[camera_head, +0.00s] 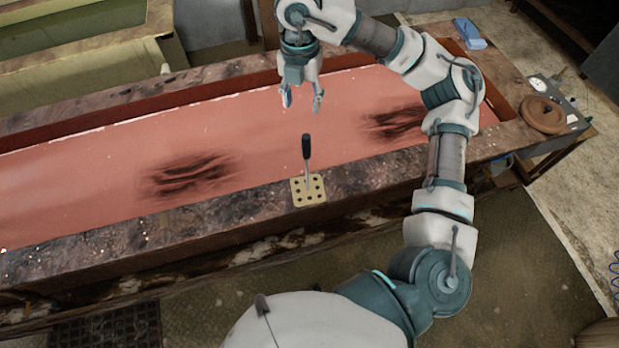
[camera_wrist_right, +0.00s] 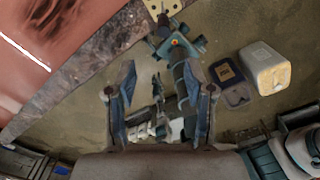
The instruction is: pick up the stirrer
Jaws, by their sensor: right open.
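The stirrer (camera_head: 306,148) has a black handle and a thin metal shaft. It stands upright in a cream block with holes (camera_head: 300,199) on the near rim of the bench. My right gripper (camera_head: 302,100) is open and empty, above the red surface and beyond the stirrer in the head view, apart from it. In the right wrist view the open fingers (camera_wrist_right: 160,66) have nothing between them. Part of the block (camera_wrist_right: 176,5) shows there at the top edge, with the dark handle (camera_wrist_right: 163,25) beside it. My left gripper is not in view.
The long bench has a sunken red surface (camera_head: 80,185) with dark scorched patches. A brown ring-shaped coil (camera_head: 543,114) and a blue item (camera_head: 469,32) lie at its right end. A pale container (camera_wrist_right: 266,70) stands on the floor. The rim left of the block is clear.

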